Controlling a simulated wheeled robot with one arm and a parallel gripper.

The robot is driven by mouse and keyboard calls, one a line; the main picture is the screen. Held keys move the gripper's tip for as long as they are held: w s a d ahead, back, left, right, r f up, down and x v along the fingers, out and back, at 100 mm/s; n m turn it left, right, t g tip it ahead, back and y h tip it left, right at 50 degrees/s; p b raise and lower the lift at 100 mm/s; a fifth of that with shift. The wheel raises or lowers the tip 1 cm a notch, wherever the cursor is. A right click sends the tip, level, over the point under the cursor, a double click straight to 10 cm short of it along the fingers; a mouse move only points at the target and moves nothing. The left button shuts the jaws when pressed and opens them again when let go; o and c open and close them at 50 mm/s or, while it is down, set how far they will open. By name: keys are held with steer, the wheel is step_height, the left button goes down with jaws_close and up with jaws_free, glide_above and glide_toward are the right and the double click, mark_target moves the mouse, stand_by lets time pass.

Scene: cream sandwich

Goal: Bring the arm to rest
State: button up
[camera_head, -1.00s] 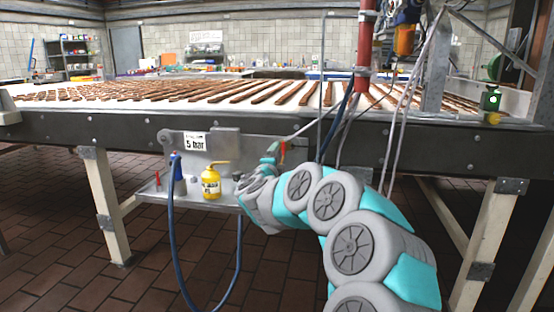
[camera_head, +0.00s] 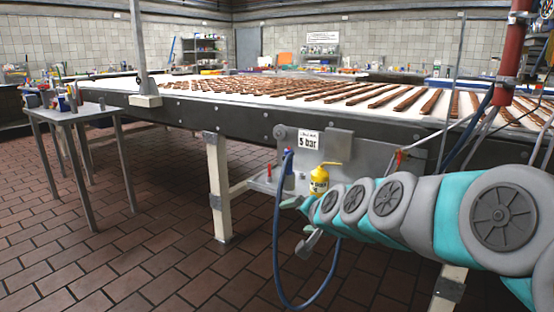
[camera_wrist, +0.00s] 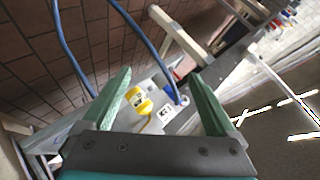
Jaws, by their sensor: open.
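My arm stretches in from the right edge of the head view, in front of the conveyor's side. My gripper (camera_head: 297,225) is at its end, with its fingers spread and nothing between them in the head view. In the wrist view both green fingers of the gripper (camera_wrist: 158,76) are apart.
A blue hose (camera_head: 277,240) hangs in a loop close to my gripper. The conveyor (camera_head: 200,113) carries rows of brown bars. A metal table (camera_head: 85,112) with several small items stands at the left. The tiled floor (camera_head: 150,260) between is free.

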steer(key=s+d+f+n+g+h, duration=0.1)
steer(key=s+f+n+g, duration=0.3)
steer(key=s, duration=0.7)
steer(key=s+d+f+n+g+h, duration=0.1)
steer(key=s+f+g, duration=0.2)
steer(key=s+f, duration=0.55)
steer(key=s+d+g+h, duration=0.1)
steer(key=s+d, duration=0.3)
steer(key=s, duration=0.6)
steer(key=s+d+f+n+g+h, duration=0.1)
steer(key=s+d+g, duration=0.3)
steer(key=s, duration=0.7)
steer(key=shift+f+h, duration=0.2)
steer(key=shift+h, duration=0.1)
steer(key=shift+a, duration=0.1)
stand_by(0.3)
